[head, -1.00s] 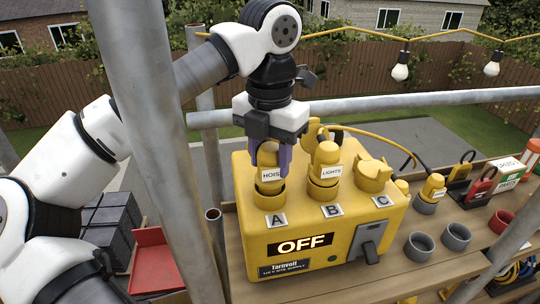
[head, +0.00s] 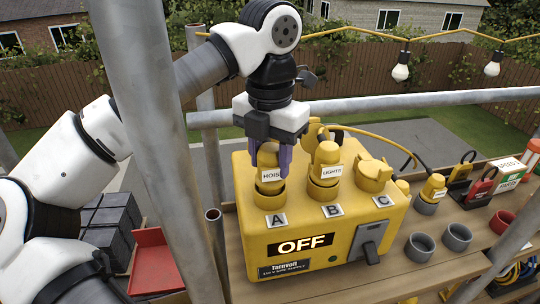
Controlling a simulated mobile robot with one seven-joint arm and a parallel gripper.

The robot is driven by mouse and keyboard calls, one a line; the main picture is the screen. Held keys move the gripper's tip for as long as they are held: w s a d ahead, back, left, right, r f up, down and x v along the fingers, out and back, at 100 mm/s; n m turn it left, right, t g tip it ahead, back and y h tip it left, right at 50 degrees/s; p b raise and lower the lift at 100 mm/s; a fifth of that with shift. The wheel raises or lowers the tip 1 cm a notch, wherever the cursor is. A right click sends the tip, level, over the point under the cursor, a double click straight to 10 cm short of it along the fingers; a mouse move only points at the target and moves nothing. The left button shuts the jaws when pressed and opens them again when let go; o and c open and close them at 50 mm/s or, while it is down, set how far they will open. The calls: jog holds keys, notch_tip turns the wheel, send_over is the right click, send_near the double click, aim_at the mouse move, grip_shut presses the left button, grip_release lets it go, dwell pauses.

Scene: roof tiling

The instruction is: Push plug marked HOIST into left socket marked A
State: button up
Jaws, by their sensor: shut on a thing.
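The yellow plug marked HOIST (head: 271,173) stands upright at the left socket marked A (head: 270,200) on the yellow supply box (head: 250,235). Its lower end is at the socket's mouth; I cannot tell how deep it sits. My gripper (head: 270,158) points down from above, its purple fingers shut on the HOIST plug. The plug marked LIGHTS (head: 327,165) stands in the middle socket marked B (head: 323,192). The right socket marked C (head: 372,178) has its yellow lid over it. The box front reads OFF (head: 303,244), with a grey lever switch (head: 370,242) beside it.
A scaffold pole (head: 150,130) stands upright left of the box, and a horizontal rail (head: 430,98) runs behind it. Grey cups (head: 420,246), another yellow plug (head: 433,188) and padlocks (head: 480,187) are on the wooden bench to the right. A red tray (head: 152,262) lies at lower left.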

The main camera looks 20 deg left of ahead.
jog(key=shift+f+b, duration=0.4)
jog(key=shift+f, duration=0.15)
jog(key=o, duration=0.8)
jog(key=shift+r+p, duration=4.05)
jog(key=shift+r, duration=1.5)
jog(key=shift+d, duration=0.1)
